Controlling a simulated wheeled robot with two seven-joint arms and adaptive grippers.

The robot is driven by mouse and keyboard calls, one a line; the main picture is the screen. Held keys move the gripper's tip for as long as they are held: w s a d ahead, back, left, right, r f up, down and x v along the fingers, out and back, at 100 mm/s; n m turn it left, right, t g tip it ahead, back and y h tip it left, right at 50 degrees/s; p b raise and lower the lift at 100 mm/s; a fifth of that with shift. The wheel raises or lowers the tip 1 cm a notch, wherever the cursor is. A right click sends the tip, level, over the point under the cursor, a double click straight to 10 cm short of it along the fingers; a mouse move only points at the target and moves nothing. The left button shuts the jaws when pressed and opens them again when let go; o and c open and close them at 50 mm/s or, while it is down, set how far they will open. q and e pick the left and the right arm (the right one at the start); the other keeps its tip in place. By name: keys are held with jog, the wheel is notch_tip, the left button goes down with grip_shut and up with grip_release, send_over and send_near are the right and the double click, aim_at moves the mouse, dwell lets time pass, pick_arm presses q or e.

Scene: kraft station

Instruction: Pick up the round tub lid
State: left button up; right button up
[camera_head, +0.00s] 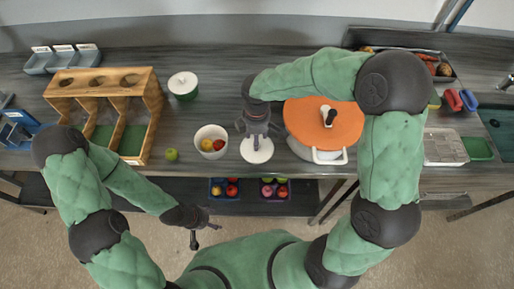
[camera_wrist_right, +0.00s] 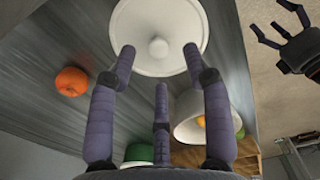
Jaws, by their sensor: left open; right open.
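The round white tub lid (camera_head: 257,155) lies near the front edge of the counter, partly hidden by my right gripper. In the right wrist view the lid (camera_wrist_right: 158,15) is a white disc with a small central knob. My right gripper (camera_head: 258,138) is above it, fingers pointing down and spread. In the wrist view the open fingers (camera_wrist_right: 158,52) show in front of the lid with nothing between them; I cannot tell whether they touch it. My left gripper (camera_head: 205,236) is open and empty, in front of the counter edge.
A white bowl (camera_head: 202,134) of fruit stands just left of the lid. A large pot with an orange lid (camera_head: 345,122) is close on the right. A white-lidded green tub (camera_head: 183,84) and wooden rack (camera_head: 62,82) are left. An orange fruit (camera_wrist_right: 72,81) shows in the wrist view.

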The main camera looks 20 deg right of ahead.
notch_tip(320, 180, down, 3)
jog(key=shift+d+f+b, duration=0.1)
jog(key=shift+f+b, duration=0.1)
jog(key=shift+b, duration=0.15)
jog(key=c, duration=0.8)
jog(key=shift+r, duration=0.1)
jog(key=shift+c, duration=0.2)
